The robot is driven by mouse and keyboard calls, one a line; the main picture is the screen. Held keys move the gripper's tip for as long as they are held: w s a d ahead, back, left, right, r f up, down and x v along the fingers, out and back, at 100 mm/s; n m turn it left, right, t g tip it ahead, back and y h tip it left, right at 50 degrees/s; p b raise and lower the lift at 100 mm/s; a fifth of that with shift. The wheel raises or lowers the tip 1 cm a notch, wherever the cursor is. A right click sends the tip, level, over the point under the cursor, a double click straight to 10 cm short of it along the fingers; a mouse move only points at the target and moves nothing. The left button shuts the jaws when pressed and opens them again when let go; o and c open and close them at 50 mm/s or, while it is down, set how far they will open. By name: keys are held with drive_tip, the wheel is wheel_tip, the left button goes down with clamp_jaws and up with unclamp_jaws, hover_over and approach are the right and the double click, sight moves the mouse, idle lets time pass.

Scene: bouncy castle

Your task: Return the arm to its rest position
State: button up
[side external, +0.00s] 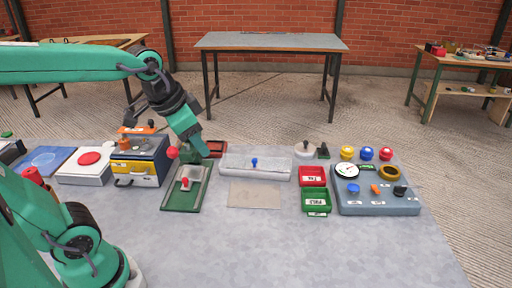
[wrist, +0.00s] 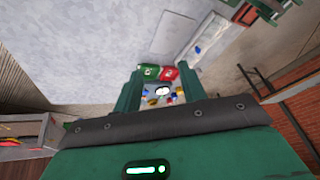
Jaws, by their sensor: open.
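My gripper (side external: 195,144) hangs from my green arm on the left side of the table, angled down and to the right. It is just above the far end of a green-based fixture with a red knob (side external: 184,184). In the wrist view my gripper (wrist: 160,78) has its two green fingers spread apart, with nothing held between them. A red ball (side external: 172,152) shows beside the fingers in the side view; I cannot tell what it is fixed to.
The grey tabletop (side external: 300,250) is clear in front. A yellow-fronted drawer box (side external: 137,178) stands left of the gripper. To the right are a clear-topped case (side external: 255,174), a red tray (side external: 313,184), a green tray (side external: 316,209) and a gauge panel (side external: 375,207).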

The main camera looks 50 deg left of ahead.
drive_tip(key=s+d+f+n, duration=0.1)
drive_tip(key=s+n, duration=0.1)
drive_tip(key=s, duration=0.4)
drive_tip(key=shift+f+n+t, duration=0.25)
drive_tip(key=shift+n+t, duration=0.05)
drive_tip(key=shift+t, duration=0.1)
drive_tip(key=shift+s+d, duration=0.1)
idle(0.6)
